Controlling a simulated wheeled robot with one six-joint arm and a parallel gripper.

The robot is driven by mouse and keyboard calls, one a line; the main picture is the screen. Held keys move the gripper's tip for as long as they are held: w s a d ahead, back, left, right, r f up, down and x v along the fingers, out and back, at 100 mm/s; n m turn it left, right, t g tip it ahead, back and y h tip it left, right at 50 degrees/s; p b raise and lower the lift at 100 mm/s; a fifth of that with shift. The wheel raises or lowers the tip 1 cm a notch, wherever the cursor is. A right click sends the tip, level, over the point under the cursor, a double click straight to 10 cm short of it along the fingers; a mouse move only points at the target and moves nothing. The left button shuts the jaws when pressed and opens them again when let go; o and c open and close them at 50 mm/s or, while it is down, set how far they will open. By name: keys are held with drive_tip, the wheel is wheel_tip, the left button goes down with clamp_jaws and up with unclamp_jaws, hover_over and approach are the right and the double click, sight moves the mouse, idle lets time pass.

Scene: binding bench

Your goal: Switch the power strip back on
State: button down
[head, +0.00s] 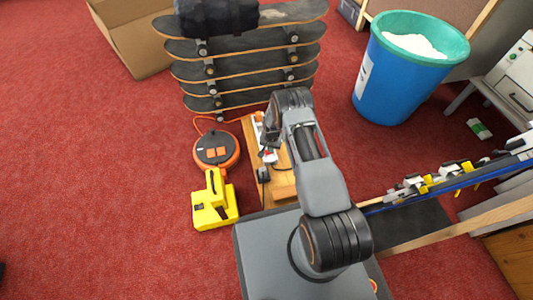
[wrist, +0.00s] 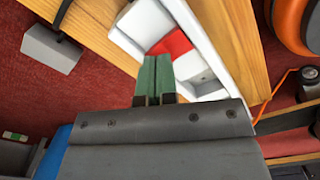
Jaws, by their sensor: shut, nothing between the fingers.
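The power strip is a long white housing (wrist: 212,32) on a wooden board (wrist: 95,30) in the wrist view. A red switch (wrist: 172,43) sits in its recess, with pale faces beside it. I cannot tell which way the switch is tipped. My gripper (wrist: 154,60) has its green fingers shut and empty, and their tips overlap the strip just below the red switch in the picture. Whether they touch it cannot be told. In the head view the strip (head: 258,128) is partly hidden by my arm and gripper (head: 268,156).
A grey block (wrist: 50,48) with a dark cable lies beside the board. An orange cable reel (head: 230,160) and a yellow device (head: 213,208) stand left of the board. Stacked skateboards (head: 245,68) are behind, a blue bin (head: 390,85) right. Red carpet at left is clear.

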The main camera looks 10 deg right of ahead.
drive_tip(key=shift+f, duration=0.3)
drive_tip(key=shift+r, duration=0.15)
drive_tip(key=shift+r+p, duration=2.05)
drive_tip(key=shift+r, duration=1.35)
